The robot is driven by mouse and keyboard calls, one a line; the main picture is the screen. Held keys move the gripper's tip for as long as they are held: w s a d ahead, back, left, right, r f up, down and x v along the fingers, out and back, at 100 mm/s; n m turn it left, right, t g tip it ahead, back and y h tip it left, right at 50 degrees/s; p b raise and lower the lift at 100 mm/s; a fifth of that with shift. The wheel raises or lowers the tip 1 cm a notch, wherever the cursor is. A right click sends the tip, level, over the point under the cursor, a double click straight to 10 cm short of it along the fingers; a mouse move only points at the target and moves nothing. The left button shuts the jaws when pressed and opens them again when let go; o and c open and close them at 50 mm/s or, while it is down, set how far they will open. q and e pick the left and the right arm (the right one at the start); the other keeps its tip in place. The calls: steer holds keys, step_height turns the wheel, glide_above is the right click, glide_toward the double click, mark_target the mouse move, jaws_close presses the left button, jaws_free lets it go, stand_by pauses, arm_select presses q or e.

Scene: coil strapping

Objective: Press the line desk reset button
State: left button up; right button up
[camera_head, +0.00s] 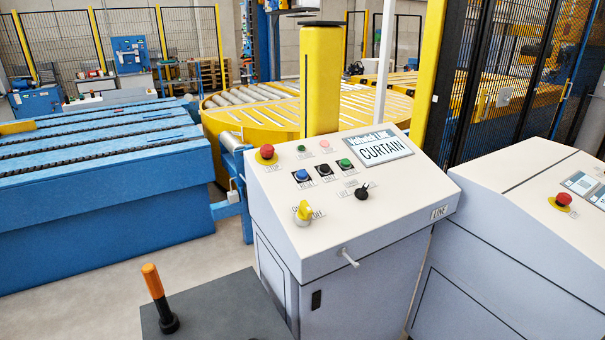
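The line desk (350,235) is a light grey cabinet with a sloped panel, marked LINE at its right front edge. A blue button (302,176), a black button (324,170) and a green button (344,164) sit in a row. Their labels are too small to read surely, so I cannot confirm which is reset. A red mushroom button (267,152) is at the upper left. The display (378,149) reads CURTAIN. A yellow switch (303,211) and a black selector (362,192) sit lower down. Neither gripper is in view.
A second grey desk (520,235) with a red mushroom button (563,199) stands at the right. A dark grey box (220,310) with an orange-handled lever (153,284) is at the front left. A blue conveyor (100,200) and a yellow roller turntable (240,110) lie behind.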

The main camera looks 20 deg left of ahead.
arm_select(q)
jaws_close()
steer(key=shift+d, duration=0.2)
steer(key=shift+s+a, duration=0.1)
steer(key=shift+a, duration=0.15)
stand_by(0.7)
